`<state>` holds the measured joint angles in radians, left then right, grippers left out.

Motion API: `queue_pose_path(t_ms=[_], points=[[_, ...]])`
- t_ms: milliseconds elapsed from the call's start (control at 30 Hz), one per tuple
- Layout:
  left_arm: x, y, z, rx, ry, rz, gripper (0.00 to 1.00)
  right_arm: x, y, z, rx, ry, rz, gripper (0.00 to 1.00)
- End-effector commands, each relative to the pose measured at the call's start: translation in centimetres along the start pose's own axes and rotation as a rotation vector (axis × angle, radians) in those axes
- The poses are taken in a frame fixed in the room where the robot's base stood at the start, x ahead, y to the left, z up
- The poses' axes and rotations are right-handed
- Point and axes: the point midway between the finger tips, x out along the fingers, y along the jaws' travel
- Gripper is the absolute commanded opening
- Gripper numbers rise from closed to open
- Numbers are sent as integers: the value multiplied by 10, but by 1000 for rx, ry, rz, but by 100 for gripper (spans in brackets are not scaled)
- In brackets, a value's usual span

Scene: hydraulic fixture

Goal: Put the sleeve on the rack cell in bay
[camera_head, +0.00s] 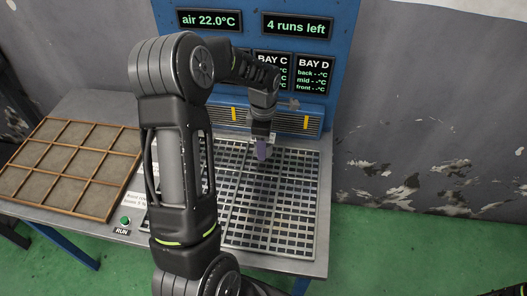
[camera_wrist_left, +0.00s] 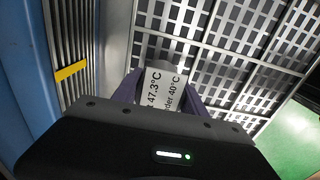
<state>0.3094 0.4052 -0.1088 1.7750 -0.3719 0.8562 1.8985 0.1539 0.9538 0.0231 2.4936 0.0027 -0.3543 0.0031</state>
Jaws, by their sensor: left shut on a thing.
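My left gripper (camera_head: 262,140) reaches over the back part of the metal rack and is shut on the sleeve. In the left wrist view, the sleeve (camera_wrist_left: 162,88) sits between the two purple fingers, with a white label that reads 47.3°C and part of "under 40°C". The gripper also shows there at the fingers (camera_wrist_left: 160,92). The rack (camera_head: 280,205) is a slotted grid split into cells by raised bars. I cannot tell whether the sleeve touches the rack. My arm hides the rack's left part.
A wooden tray (camera_head: 72,122) with empty-looking compartments lies at the left of the table. A green RUN button (camera_head: 125,220) is at the front. A blue panel (camera_head: 340,30) with screens stands behind, above a vent (camera_head: 300,118) with yellow marks. Bay C and Bay D screens show.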

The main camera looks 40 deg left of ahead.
Motion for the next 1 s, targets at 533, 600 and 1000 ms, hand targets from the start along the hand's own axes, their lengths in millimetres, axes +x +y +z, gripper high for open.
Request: queue_pose_path(t_ms=[533, 600, 1000], points=[[37, 0, 0, 0, -1, 1, 0, -6, -2, 1, 1, -2, 2, 36], [37, 0, 0, 0, -1, 2, 0, -6, -2, 1, 2, -2, 2, 36], [40, 0, 0, 0, -1, 0, 61, -3, -1, 1, 1, -1, 1, 36]])
